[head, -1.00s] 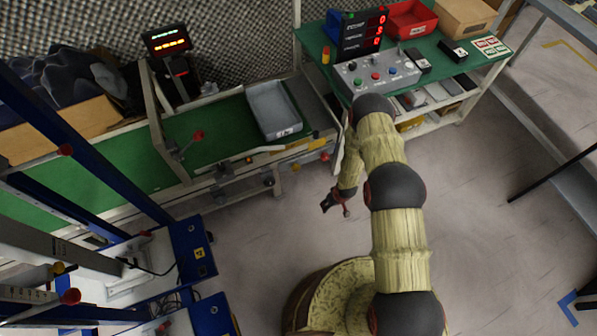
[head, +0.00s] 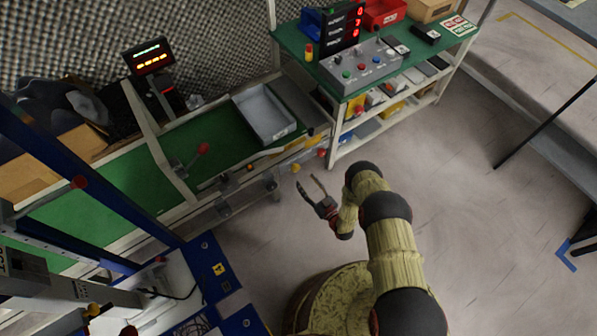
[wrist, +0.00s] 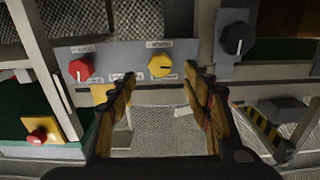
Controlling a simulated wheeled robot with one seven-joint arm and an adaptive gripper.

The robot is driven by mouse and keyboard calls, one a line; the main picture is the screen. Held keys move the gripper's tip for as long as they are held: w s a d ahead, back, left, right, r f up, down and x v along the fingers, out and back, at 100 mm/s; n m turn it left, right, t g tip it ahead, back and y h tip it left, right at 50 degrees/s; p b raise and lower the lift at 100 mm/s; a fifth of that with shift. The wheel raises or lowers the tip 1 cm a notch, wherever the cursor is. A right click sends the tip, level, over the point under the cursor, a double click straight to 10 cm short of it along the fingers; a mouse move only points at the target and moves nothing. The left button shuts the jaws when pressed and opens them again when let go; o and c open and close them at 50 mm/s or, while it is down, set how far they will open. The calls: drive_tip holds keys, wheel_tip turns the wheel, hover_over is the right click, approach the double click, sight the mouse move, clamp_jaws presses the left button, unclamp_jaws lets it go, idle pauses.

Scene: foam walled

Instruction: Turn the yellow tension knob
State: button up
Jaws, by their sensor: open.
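The yellow knob (wrist: 160,66) is round, with a dark pointer line. It sits on a grey panel (wrist: 125,55) below a small label too small to read surely. In the head view it seems to be the yellow dot (head: 296,168) on the conveyor's front side. My gripper (wrist: 163,88) is open and empty, its two fingers on either side of and below the knob in the wrist view. The fingers look apart from the knob. In the head view my gripper (head: 311,187) points up toward the conveyor's front edge.
A red knob (wrist: 81,69) is left of the yellow one, and a black knob (wrist: 237,38) is right. A red button on a yellow plate (wrist: 37,136) is lower left. A grey tray (head: 264,113) lies on the green conveyor. A control box (head: 358,68) stands on the bench.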

sight(297, 170)
drive_tip(key=shift+b+x, duration=1.35)
drive_tip(key=shift+x, duration=2.55)
drive_tip(key=shift+r, duration=0.15)
drive_tip(key=c, duration=0.3)
drive_tip(key=c, duration=0.8)
drive_tip(key=shift+c, duration=0.3)
drive_tip(key=shift+m, duration=0.3)
